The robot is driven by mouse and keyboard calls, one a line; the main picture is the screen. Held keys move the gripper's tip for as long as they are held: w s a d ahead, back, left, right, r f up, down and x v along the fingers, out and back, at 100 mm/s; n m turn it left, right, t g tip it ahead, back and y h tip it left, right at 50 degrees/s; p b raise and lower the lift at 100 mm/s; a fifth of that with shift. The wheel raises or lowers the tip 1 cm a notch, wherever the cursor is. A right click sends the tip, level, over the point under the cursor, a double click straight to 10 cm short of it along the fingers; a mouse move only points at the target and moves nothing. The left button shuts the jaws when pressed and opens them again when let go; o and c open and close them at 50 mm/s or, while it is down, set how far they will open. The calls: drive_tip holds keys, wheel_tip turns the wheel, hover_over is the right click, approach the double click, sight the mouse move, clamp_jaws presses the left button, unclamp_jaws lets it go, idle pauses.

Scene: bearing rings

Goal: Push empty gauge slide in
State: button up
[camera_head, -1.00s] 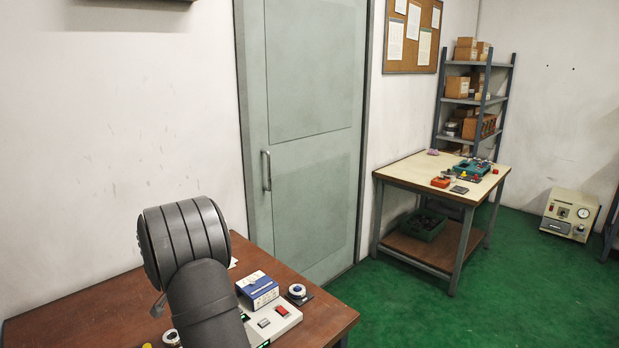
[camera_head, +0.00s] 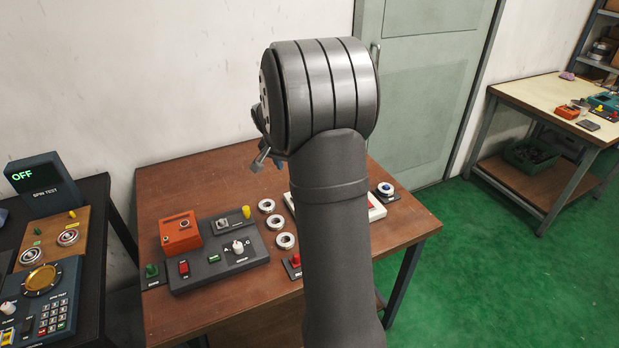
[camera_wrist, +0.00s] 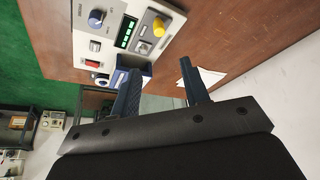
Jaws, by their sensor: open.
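The light-coloured gauge unit (camera_wrist: 108,38) shows in the wrist view at the upper left, with a blue knob, a red switch, a green-lit display and a yellow knob (camera_wrist: 160,27). A blue-grey piece (camera_wrist: 137,64) sits at its edge, close to the left fingertip; I cannot tell whether this is the gauge slide or whether they touch. My gripper (camera_wrist: 160,68) is open, with nothing seen between its fingers. In the head view my arm hides most of the gauge unit (camera_head: 377,208) and the fingers.
On the brown table (camera_head: 160,330), a dark control box (camera_head: 225,262), an orange block (camera_head: 180,232) and several metal rings (camera_head: 285,241) lie left of my arm. A ring on a dark base (camera_head: 386,190) sits at right. A spin-test station (camera_head: 45,185) stands at far left.

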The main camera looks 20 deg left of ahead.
drive_tip(key=x, duration=1.6)
drive_tip(key=shift+f, duration=0.1)
clamp_jaws()
